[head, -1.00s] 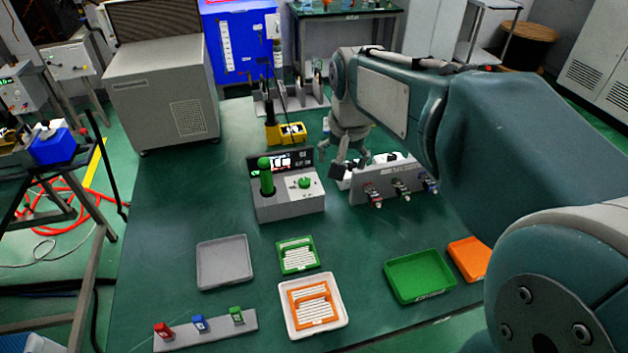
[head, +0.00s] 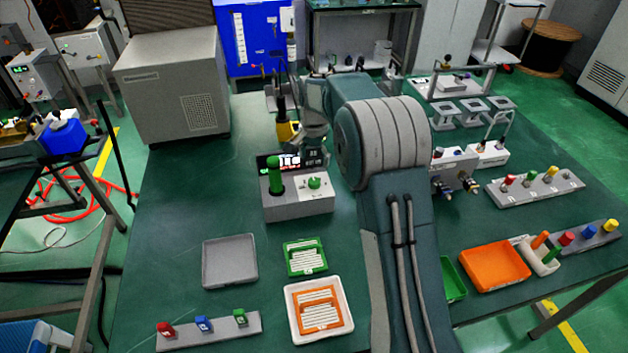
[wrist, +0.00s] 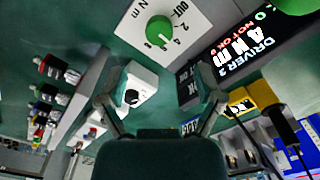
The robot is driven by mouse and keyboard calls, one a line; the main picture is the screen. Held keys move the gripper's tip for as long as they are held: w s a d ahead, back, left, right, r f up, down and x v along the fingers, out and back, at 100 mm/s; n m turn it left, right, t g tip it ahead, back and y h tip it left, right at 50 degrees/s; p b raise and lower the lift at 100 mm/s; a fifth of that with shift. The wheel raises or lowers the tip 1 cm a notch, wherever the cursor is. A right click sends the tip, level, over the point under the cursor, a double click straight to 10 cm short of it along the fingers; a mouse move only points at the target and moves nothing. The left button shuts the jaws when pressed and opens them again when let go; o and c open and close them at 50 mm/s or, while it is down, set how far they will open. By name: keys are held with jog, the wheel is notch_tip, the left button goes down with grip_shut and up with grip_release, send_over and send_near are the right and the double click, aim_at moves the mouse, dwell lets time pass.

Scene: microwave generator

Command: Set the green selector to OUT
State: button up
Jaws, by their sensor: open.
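The green selector (head: 314,183) is a round knob on the white top plate of a grey box (head: 297,207). The wrist view shows the knob (wrist: 158,30) near the top, with OUT, 2 and 4 printed around it. Its pale mark appears to point towards the 4. In the head view my gripper (head: 314,146) is just behind the box, partly hard to make out.
A yellow holder (head: 285,131) stands behind. The table's left side is clear.

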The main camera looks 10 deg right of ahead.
aim_at(314, 180)
notch_tip(314, 180, down, 8)
jog(key=shift+f, duration=0.15)
jog(key=shift+c, duration=0.4)
jog(key=c, duration=1.1)
